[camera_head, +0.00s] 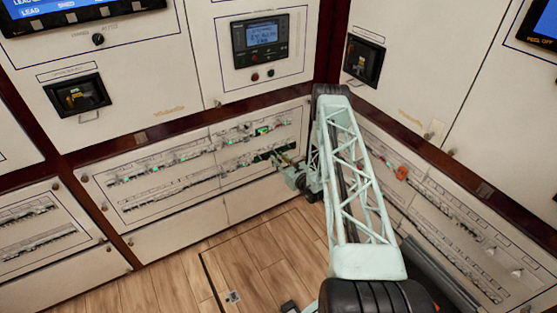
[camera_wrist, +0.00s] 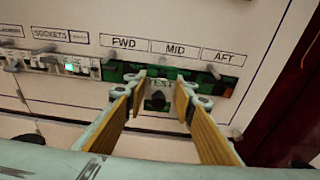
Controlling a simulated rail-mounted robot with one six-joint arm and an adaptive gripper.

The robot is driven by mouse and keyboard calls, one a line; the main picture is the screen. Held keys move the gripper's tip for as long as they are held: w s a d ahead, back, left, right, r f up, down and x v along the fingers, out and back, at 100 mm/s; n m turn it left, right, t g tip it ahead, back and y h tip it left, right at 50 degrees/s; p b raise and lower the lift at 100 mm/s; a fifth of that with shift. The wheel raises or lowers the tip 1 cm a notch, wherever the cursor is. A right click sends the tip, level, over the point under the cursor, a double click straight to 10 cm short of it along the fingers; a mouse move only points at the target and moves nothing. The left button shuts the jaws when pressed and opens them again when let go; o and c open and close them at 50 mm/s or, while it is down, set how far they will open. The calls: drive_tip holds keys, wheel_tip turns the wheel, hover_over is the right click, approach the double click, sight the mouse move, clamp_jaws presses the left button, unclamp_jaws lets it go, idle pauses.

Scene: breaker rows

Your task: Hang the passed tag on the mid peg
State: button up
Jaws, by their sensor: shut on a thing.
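A dark round part shows just below the lettering. The tag is in front of a dark green strip (camera_wrist: 226,83) below the labels FWD (camera_wrist: 124,43), MID (camera_wrist: 175,49) and AFT (camera_wrist: 223,57). The mid peg is largely hidden around the fingertips, and contact with the tag cannot be told. In the head view, my gripper (camera_head: 279,158) is at the lower breaker row's right end.
Breaker rows (camera_head: 160,170) with small green lights run left of my gripper. An orange piece (camera_head: 401,173) is on the right-hand panel. The corner between the panels is close on my gripper's right. The wooden floor (camera_head: 260,250) is mostly clear.

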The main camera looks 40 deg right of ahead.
drive_tip(key=shift+b+x, duration=0.65)
drive_tip(key=shift+x, duration=0.55)
idle(0.5)
drive_tip(key=o, duration=0.8)
drive_tip(key=shift+r, duration=0.2)
drive_tip(key=shift+c, duration=0.2)
drive_tip(key=shift+s, duration=0.1)
drive_tip(key=v, duration=1.1)
drive_tip(key=shift+s, duration=0.35)
drive_tip(key=shift+r, duration=0.2)
idle(0.6)
